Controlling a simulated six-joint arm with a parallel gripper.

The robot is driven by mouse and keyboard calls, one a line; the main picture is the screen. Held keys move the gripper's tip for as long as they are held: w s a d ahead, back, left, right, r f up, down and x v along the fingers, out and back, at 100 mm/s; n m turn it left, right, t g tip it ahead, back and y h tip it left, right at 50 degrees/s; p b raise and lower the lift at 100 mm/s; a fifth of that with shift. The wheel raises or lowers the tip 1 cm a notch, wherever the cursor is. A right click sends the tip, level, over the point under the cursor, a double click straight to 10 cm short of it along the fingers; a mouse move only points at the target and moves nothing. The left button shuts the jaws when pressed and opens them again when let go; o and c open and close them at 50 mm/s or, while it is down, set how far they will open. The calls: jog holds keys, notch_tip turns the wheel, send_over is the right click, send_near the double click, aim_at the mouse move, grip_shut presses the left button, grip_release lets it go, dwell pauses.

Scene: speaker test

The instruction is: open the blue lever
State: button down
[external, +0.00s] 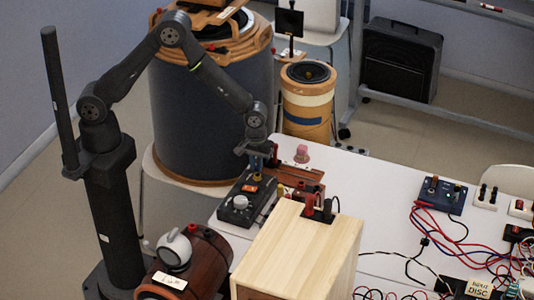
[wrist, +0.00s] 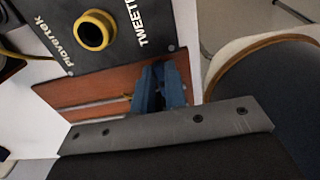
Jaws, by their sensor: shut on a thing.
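My gripper (external: 257,168) points down at the far left part of the white table, at a black control box (external: 235,212). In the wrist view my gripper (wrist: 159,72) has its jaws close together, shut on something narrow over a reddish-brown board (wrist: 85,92). Blue pieces (wrist: 172,88) show at the jaws. The blue lever cannot be clearly told apart from the blue jaw parts, and what lies between the jaws is mostly hidden.
In the wrist view a dark panel (wrist: 60,35) with a yellow-ringed knob (wrist: 95,30) lies beside the jaws. A pale wooden box (external: 300,250) stands in front. A large dark drum (external: 205,120) stands behind. Cables (external: 435,225) lie at the right.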

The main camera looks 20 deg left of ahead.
jog(key=c, duration=1.5)
grip_release()
jog(key=shift+o, duration=0.2)
notch_tip(320, 180, up, 18)
jog(key=shift+f, duration=0.25)
jog(key=shift+f, duration=0.1)
notch_tip(320, 180, down, 17)
jog(key=shift+f, duration=0.2)
jog(key=shift+r, duration=0.15)
